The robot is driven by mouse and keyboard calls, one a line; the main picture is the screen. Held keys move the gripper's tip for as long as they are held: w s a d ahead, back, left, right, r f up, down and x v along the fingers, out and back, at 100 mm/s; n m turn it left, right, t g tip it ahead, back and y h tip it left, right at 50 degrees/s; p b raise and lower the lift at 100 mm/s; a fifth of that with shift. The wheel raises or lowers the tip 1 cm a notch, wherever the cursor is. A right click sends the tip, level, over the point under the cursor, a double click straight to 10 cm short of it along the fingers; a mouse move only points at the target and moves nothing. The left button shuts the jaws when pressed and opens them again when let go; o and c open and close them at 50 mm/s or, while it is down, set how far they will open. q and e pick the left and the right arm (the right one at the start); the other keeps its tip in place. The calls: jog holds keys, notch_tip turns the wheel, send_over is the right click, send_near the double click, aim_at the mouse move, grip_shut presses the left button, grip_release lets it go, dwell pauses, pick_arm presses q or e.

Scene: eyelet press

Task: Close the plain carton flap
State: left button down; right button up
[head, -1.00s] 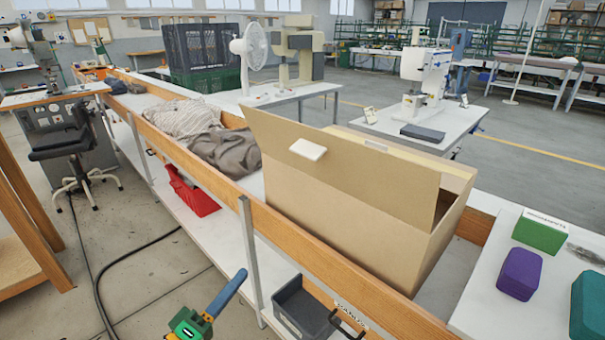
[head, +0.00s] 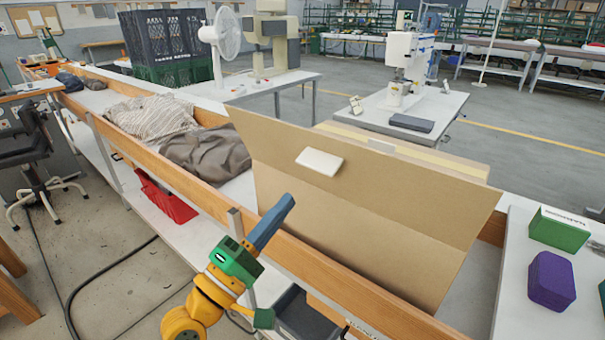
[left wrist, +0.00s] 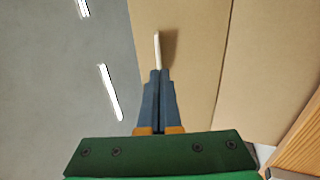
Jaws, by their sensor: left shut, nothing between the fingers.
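The plain brown carton (head: 370,260) stands on the bench. Its near flap (head: 400,190) is raised and leans outward, with a white tab (head: 320,161) on its face. A far flap (head: 450,165) with a smaller pale tab shows behind it. The raised flap hides the carton's inside. My left gripper (head: 288,200) is shut and empty, pointing up in front of the carton, below and left of the white tab. In the left wrist view, the shut fingertips (left wrist: 160,73) point at the white tab (left wrist: 157,48), seen edge-on; I cannot tell whether they touch. My right gripper is out of view.
A wooden rail (head: 190,180) edges the bench between me and the carton. Grey cloth (head: 208,152) lies left of the carton. Purple (head: 551,280) and green (head: 558,230) blocks stand on the right. A dark bin (head: 300,318) is below the rail.

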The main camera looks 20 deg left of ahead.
aim_at(314, 170)
pick_arm(q)
jog(key=x, duration=0.2)
jog(key=p+x, duration=0.1)
jog(key=x, duration=0.2)
jog(key=shift+s+r, duration=0.15)
jog(key=shift+r, duration=0.05)
jog(key=shift+w+d, duration=0.2)
jog(key=shift+w, duration=0.4)
